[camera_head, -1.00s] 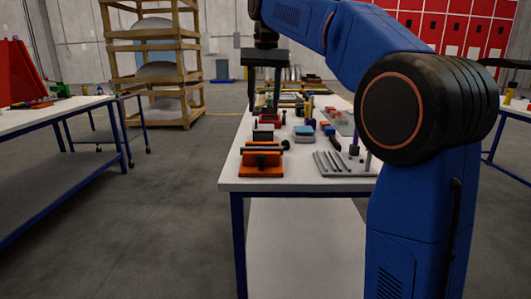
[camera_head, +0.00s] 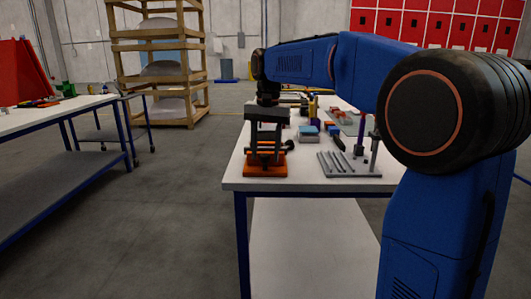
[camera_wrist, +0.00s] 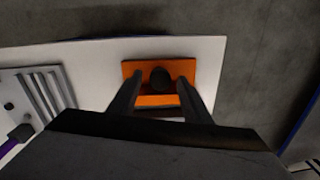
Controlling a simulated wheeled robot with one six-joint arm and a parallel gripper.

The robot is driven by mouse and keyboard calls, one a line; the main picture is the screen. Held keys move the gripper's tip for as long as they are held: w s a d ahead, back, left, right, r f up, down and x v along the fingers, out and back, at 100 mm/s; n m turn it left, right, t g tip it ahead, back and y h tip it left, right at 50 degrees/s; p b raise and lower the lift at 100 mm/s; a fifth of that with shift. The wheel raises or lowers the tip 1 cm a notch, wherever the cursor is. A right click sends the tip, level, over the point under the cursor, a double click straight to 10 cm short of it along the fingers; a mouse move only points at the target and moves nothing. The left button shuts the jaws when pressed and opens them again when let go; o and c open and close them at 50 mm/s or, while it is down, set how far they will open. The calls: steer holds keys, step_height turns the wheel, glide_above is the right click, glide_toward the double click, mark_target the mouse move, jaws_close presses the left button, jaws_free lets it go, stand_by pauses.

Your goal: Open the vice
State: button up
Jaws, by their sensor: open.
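The orange vice (camera_head: 266,170) sits at the near left corner of the white table, partly hidden behind my gripper in the head view. In the wrist view its orange base (camera_wrist: 140,69) lies below my gripper, with a dark round knob (camera_wrist: 160,78) near its middle. My gripper (camera_head: 266,150) points down over the vice. Its two fingers are apart, one on each side of the knob in the wrist view (camera_wrist: 159,82). I cannot tell whether they touch it or how high they are above it. Nothing is held.
A grey rack with several rods (camera_head: 345,165) lies to the right of the vice on the white table (camera_head: 300,184). Blue blocks (camera_head: 309,131) and other small parts stand farther back. Another table (camera_head: 60,112) is at the left, across open floor.

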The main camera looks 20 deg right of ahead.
steer(key=shift+f, duration=0.2)
steer(key=c, duration=1.1)
steer(key=shift+o, duration=0.2)
steer(key=shift+n, duration=0.3)
steer(key=n, duration=0.3)
steer(key=shift+n, duration=1.9)
steer(key=shift+r, duration=0.1)
steer(key=shift+w+r, duration=0.1)
steer(key=shift+w, duration=0.05)
